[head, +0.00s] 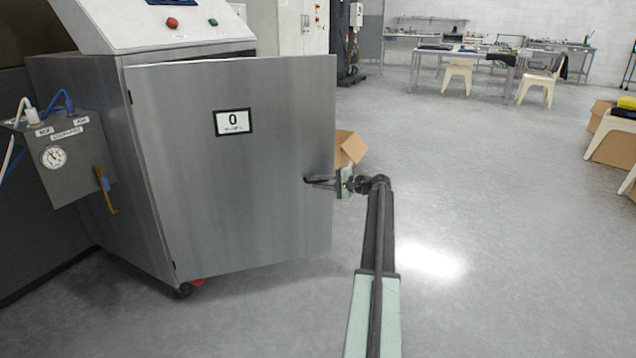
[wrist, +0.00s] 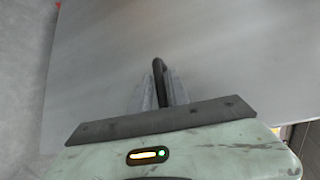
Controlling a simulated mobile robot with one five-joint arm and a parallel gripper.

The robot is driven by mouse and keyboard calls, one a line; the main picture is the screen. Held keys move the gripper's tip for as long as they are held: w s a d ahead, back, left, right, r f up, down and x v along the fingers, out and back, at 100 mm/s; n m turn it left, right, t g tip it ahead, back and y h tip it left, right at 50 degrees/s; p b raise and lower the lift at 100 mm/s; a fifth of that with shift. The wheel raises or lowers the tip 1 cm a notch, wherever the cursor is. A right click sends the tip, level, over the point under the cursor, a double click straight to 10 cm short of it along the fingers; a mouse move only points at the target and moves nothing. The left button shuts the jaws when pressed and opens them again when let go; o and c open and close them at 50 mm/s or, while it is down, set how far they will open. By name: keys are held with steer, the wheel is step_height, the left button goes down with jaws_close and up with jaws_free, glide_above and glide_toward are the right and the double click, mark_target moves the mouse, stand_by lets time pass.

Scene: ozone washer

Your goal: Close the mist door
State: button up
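The mist door (head: 235,160) is a grey steel panel with a small display reading 0. It stands ajar from the steel cabinet (head: 85,130), hinged at its left side, with a dark gap along its top. A dark handle (head: 318,181) sticks out near its free right edge. My gripper (head: 343,183) is at this handle. In the wrist view the dark handle (wrist: 158,75) stands between the two fingers of my gripper (wrist: 161,90), which appear closed against it. The door surface (wrist: 230,50) fills most of that view. The cabinet's inside is hidden behind the door.
A grey box with a gauge (head: 70,155) is mounted on the cabinet's left side. A cardboard box (head: 350,148) stands behind the door's free edge. Tables and pale chairs (head: 458,75) are far back.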

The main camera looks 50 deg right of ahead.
steer(key=v, duration=0.7)
steer(key=shift+p, duration=0.45)
